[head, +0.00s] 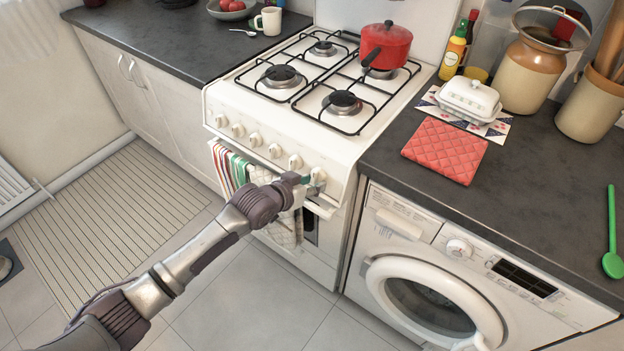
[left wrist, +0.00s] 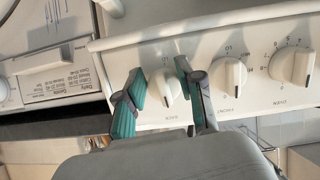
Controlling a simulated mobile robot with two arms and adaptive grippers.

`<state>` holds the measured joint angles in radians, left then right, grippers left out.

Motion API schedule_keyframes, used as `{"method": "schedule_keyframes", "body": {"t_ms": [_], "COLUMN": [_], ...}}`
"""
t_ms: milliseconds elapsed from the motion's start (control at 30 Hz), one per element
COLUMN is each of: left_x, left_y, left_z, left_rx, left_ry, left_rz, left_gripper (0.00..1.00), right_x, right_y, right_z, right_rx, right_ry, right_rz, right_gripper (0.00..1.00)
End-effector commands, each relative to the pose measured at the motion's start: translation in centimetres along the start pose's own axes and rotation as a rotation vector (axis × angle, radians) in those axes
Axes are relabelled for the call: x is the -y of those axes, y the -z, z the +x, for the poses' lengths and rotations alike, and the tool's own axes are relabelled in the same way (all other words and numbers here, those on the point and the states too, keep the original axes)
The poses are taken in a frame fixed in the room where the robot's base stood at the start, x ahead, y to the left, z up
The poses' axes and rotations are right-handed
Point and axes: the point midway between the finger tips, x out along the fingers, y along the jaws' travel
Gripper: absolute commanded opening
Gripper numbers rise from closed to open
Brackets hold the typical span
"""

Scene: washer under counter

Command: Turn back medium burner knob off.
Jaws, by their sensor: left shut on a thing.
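The white stove (head: 330,155) has a row of white knobs along its front panel. My left gripper (head: 312,183) reaches the knob (head: 318,173) at the right end of the row. In the left wrist view, its teal-padded fingers (left wrist: 160,92) are shut on that knob (left wrist: 164,88), one on each side. Two more knobs, the near one (left wrist: 228,77) and the far one (left wrist: 295,66), are to its right there and are free. I cannot tell which knob is the back medium burner's. No flame is visible. My right gripper is not in view.
A red pot (head: 387,45) stands on the back right burner. Towels (head: 285,215) hang below the knobs, close to my left arm. The washer (head: 430,275) is right of the stove under the dark counter. Floor in front of the stove is clear.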

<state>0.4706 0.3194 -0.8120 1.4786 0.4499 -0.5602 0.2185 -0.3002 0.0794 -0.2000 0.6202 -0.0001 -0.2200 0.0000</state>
Motion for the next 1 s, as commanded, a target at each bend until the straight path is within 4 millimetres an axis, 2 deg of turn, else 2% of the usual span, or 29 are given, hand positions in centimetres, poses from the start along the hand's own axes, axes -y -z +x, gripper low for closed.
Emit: {"method": "schedule_keyframes", "body": {"t_ms": [300,767,800,933,1000], "left_x": [0.09,0.12,0.12,0.12,0.12], "left_y": [-0.04,-0.05,-0.05,-0.03,-0.03], "left_z": [-0.01,0.02,0.02,0.02,0.01], "left_rx": [0.001,0.000,0.000,0.000,0.000], "left_ry": [0.025,0.029,0.029,0.029,0.029], "left_rz": [0.093,0.106,0.105,0.105,0.105], "left_gripper": [0.02,0.02,0.39,0.60,0.62], "right_x": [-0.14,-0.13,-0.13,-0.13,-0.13], "right_y": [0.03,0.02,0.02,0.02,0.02], "right_z": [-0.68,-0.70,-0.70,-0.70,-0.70], "right_rx": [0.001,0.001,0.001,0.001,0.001], "right_ry": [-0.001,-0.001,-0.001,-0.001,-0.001], "right_rz": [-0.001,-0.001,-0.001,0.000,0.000], "right_gripper": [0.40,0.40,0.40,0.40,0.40]}}
